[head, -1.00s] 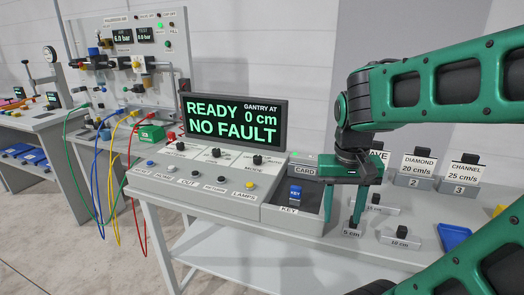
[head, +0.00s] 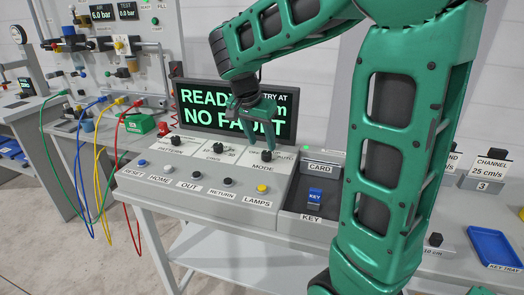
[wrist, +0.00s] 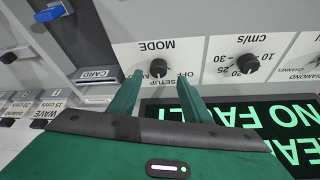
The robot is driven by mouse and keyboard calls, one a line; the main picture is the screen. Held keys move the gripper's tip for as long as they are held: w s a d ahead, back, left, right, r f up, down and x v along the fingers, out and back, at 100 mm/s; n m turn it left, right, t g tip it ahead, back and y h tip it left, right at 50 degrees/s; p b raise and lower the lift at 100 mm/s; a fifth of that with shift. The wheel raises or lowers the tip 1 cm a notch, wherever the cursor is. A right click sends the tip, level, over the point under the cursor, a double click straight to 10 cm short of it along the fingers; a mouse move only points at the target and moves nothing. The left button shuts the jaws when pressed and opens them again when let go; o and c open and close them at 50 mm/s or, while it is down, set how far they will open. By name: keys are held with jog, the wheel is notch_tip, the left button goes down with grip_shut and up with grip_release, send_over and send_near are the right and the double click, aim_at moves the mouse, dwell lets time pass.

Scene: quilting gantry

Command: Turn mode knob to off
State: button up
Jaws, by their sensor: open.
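The mode knob (head: 267,155) is a small black knob at the right end of the console's upper row, above the MODE label. My gripper (head: 257,145) is over the console, just at the knob. In the wrist view my gripper (wrist: 160,80) has its two green fingers apart, with the knob showing between and slightly beyond their tips. Nothing is held.
The display (head: 235,110) reads NO FAULT close behind my gripper. The cm/s knob (head: 217,148) and pattern knob (head: 176,141) are to the left. Push buttons, including yellow LAMPS (head: 262,188), line the front. A blue key (head: 315,196) sits in a tray to the right.

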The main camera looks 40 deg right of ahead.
aim_at(266, 152)
jog(key=shift+x, duration=2.7)
jog(key=shift+s+d, duration=0.1)
jog(key=shift+d, duration=0.05)
jog(key=shift+c, duration=0.5)
jog(key=shift+r, duration=0.1)
jog(key=c, duration=0.9)
